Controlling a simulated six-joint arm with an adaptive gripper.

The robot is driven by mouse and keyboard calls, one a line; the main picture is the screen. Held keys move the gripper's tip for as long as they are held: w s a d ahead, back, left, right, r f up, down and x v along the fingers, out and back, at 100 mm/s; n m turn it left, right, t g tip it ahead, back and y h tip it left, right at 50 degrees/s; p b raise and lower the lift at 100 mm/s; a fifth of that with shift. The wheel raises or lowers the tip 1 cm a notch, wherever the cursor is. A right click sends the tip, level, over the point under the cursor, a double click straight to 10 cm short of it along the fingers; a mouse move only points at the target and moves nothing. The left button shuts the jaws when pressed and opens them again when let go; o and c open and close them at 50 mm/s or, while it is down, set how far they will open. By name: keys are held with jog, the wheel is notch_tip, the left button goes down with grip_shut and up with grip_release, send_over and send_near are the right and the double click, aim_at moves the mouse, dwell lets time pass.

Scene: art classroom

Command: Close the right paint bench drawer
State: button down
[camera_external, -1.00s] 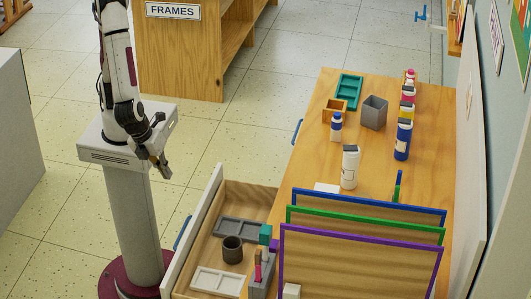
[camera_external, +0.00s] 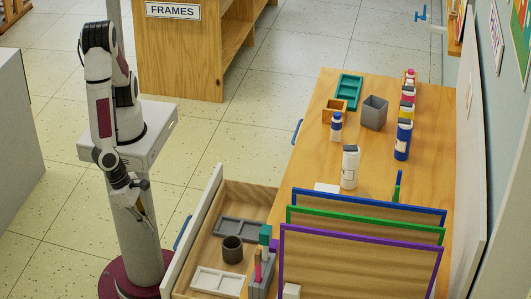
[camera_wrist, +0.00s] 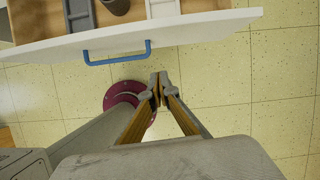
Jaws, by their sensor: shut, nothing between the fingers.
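The right paint bench drawer (camera_external: 196,235) is pulled out from the bench, with a white front and a blue handle (camera_external: 183,232). In the wrist view the white drawer front (camera_wrist: 200,31) and its blue handle (camera_wrist: 118,58) show at the top. My gripper (camera_external: 151,220) is shut and empty, just outside the drawer front, to the left of the handle in the external view. In the wrist view my gripper (camera_wrist: 158,92) is apart from the handle, below and to its right, with floor behind the fingertips.
In the drawer are a grey tray (camera_external: 238,229), a dark cup (camera_external: 232,250) and a white tray (camera_external: 218,281). The wooden bench top (camera_external: 305,150) holds bottles, containers and framed boards. Another blue handle (camera_external: 297,131) shows on the bench side. Open floor (camera_external: 225,135) lies beyond the drawer.

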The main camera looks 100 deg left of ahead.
jog(key=shift+s+d+m, duration=0.1)
jog(key=shift+d+m, duration=0.15)
jog(key=shift+m, duration=0.25)
jog(key=shift+f, duration=0.2)
jog(key=w+f, duration=0.7)
jog(key=f, duration=0.2)
jog(key=shift+w, duration=0.35)
dwell(0.9)
jog(key=shift+w, duration=0.2)
